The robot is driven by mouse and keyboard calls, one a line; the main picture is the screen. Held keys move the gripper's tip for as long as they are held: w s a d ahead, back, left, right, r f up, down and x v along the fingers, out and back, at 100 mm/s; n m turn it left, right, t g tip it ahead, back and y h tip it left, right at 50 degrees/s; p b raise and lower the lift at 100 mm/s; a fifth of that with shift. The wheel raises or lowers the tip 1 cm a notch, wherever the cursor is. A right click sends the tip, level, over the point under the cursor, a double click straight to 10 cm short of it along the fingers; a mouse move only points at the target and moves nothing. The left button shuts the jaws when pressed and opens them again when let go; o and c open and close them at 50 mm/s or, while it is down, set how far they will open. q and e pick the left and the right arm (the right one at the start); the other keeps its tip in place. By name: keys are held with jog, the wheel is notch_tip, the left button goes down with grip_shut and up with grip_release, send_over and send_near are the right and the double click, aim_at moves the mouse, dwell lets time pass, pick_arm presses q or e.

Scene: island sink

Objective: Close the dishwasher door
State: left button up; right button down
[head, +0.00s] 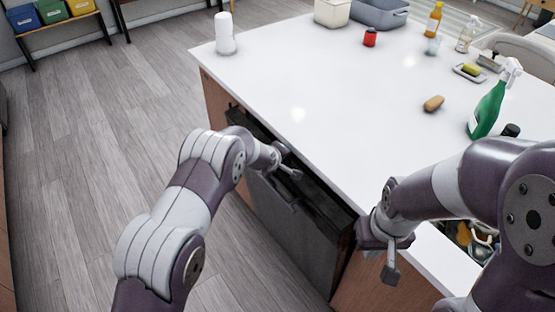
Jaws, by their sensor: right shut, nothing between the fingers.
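The dishwasher door (310,235) is a dark panel in the side of the wooden island, below the white countertop. It stands nearly upright, with a dark gap along its top under the counter edge, so it looks slightly ajar. My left gripper (288,162) is at the upper part of the door, close to the counter edge; I cannot tell whether it touches the door or how its fingers stand. My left forearm hides part of the door. My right gripper (389,262) is shut and empty, beside the island's wooden front, right of the door.
An open compartment with items shows at the lower right. The wooden floor (90,150) at left is clear.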

pick_arm(q)
jog(key=o, duration=1.3)
jog(key=shift+s+d+f, duration=0.1)
jog(key=shift+s+f, duration=0.05)
jog(key=shift+f, duration=0.15)
jog(key=shift+c, duration=0.2)
jog(key=shift+w+d, duration=0.2)
jog(key=shift+w, duration=0.1)
jog(key=shift+w+r, duration=0.1)
